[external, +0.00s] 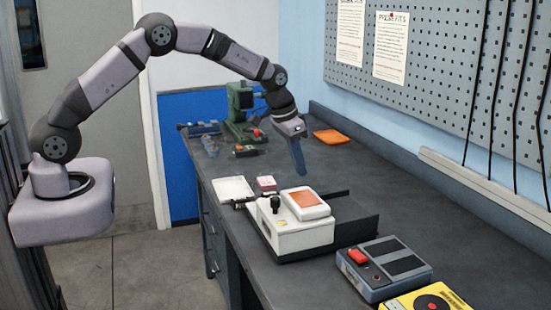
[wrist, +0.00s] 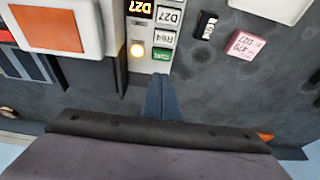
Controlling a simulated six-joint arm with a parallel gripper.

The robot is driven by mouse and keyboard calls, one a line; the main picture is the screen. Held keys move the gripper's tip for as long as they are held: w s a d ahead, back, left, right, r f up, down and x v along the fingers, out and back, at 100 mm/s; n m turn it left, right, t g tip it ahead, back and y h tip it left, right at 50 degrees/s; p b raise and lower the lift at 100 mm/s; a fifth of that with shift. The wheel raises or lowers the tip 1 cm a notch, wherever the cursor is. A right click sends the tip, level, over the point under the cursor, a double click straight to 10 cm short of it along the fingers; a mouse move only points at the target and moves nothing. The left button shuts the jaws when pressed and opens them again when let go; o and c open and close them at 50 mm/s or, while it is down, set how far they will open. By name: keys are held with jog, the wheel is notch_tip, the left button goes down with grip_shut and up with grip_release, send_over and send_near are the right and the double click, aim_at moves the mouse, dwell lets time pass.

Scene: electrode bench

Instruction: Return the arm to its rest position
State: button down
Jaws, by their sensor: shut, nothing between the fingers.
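My gripper (external: 299,165) hangs from the raised arm, pointing down above the dark bench, behind the white device. Its fingers are together with nothing between them. In the wrist view the closed fingers (wrist: 161,98) show at the centre, near a panel with a lit lamp. My arm reaches from its base at the left over to the bench. The white device (external: 292,235) has an orange screen and a black knob. It also shows at the upper left of the wrist view (wrist: 98,20).
A pink block (external: 266,183) and a white tray (external: 232,189) stand left of the device. A green press (external: 240,105) and an orange item (external: 331,136) are farther back. A grey box with a red button (external: 383,268) and a yellow box (external: 430,300) are at the front right.

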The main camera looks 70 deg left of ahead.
jog(key=s+d+g, duration=0.1)
jog(key=s+d, duration=0.1)
jog(key=s, duration=1)
jog(key=s+d+r+g, duration=0.1)
jog(key=s+d, duration=0.2)
jog(key=s, duration=0.9)
jog(key=s+d+g, duration=0.1)
jog(key=s+d, duration=0.2)
jog(key=s, duration=0.9)
jog(key=shift+d+r, duration=0.25)
jog(key=shift+r, duration=0.05)
dwell(1.3)
